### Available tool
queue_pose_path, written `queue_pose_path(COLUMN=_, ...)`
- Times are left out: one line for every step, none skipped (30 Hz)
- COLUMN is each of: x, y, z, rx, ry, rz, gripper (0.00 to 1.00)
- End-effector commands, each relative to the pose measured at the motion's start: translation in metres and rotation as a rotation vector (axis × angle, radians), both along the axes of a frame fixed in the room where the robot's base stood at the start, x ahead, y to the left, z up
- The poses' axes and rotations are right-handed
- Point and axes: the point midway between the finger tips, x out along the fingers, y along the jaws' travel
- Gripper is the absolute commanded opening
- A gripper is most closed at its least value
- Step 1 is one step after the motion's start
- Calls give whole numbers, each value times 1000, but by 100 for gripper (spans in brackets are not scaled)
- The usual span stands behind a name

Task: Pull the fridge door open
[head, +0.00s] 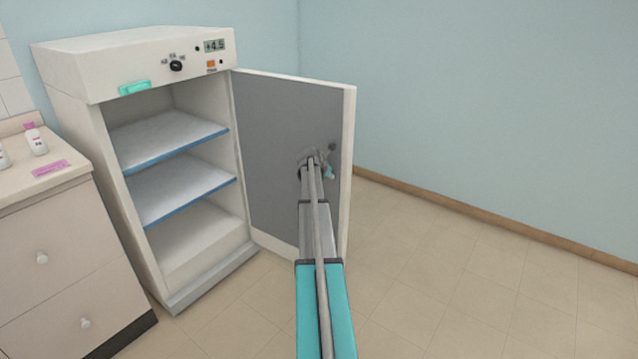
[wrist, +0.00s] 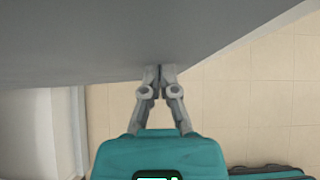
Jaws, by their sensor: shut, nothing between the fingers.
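The fridge (head: 165,150) stands at the left in the head view, with its white door (head: 275,140) swung wide open to the right. The door's grey inner face is turned toward me and fills the top of the wrist view (wrist: 100,45). My gripper (head: 313,160) is in front of that inner face, near the door's free edge. In the wrist view my gripper (wrist: 160,72) is shut and empty, its fingertips at or very close to the grey panel. I cannot tell whether they touch. No door handle shows.
The fridge shelves (head: 170,138) are bare. A drawer cabinet (head: 60,250) with bottles (head: 35,140) and a pink label (head: 50,169) on top stands left of the fridge. The tiled floor (head: 460,270) to the right is clear up to the blue wall.

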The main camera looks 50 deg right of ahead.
Motion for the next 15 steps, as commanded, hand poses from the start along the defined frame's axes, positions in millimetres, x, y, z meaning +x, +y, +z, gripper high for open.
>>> queue_pose_path(x=0, y=-16, z=0, rx=0, ry=1, rz=-4, gripper=0)
queue_pose_path(x=0, y=-23, z=0, rx=1, ry=0, rz=-4, gripper=0)
queue_pose_path(x=0, y=-32, z=0, rx=1, ry=0, rz=-6, gripper=0)
queue_pose_path(x=-1, y=-39, z=0, rx=1, ry=-1, rz=-6, gripper=0)
queue_pose_path(x=-1, y=-46, z=0, rx=0, ry=0, rz=-7, gripper=0)
queue_pose_path(x=-1, y=-54, z=0, rx=0, ry=0, rz=-7, gripper=0)
queue_pose_path(x=-1, y=-61, z=0, rx=0, ry=0, rz=-7, gripper=0)
queue_pose_path(x=0, y=-67, z=0, rx=0, ry=0, rz=-7, gripper=0)
queue_pose_path(x=0, y=-74, z=0, rx=0, ry=0, rz=-7, gripper=0)
queue_pose_path(x=0, y=-80, z=0, rx=0, ry=1, rz=-8, gripper=0)
queue_pose_path(x=0, y=-85, z=0, rx=0, ry=0, rz=-8, gripper=0)
queue_pose_path(x=1, y=-92, z=0, rx=0, ry=0, rz=-8, gripper=0)
queue_pose_path(x=1, y=-96, z=0, rx=0, ry=-1, rz=-9, gripper=0)
queue_pose_path(x=2, y=-100, z=0, rx=0, ry=0, rz=-8, gripper=0)
queue_pose_path(x=2, y=-104, z=0, rx=1, ry=0, rz=-8, gripper=0)
